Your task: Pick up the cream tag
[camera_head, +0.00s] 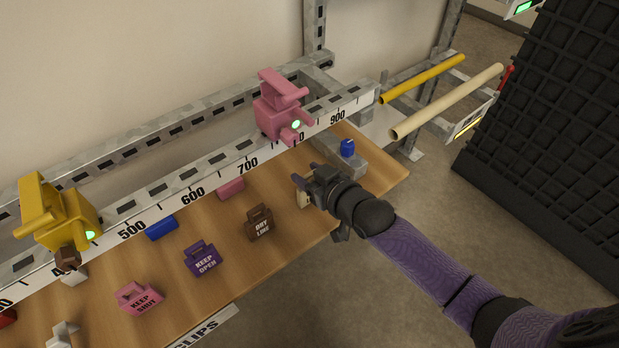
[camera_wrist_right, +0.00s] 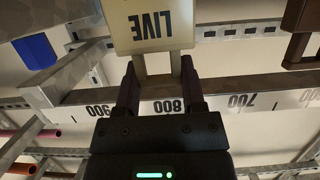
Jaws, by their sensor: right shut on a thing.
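The cream tag (camera_wrist_right: 152,28), with dark lettering reading LIVE, sits at the tip of my right gripper (camera_wrist_right: 160,68) in the right wrist view. The gripper's two dark fingers are shut on the tag's narrow loop. In the head view my right gripper (camera_head: 312,184) is over the right part of the wooden shelf, and only a small part of the cream tag (camera_head: 304,199) shows beside it. I cannot tell whether the tag touches the shelf. My left gripper is not in view.
Brown (camera_head: 259,222), purple (camera_head: 202,259) and pink (camera_head: 139,298) tags stand on the wooden shelf (camera_head: 290,248). A numbered rail (camera_head: 215,183) behind carries yellow (camera_head: 58,215) and pink (camera_head: 279,105) clamps. A blue piece (camera_head: 347,148) is beyond the gripper. Pipes (camera_head: 447,101) and a black grid (camera_head: 555,130) are at right.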

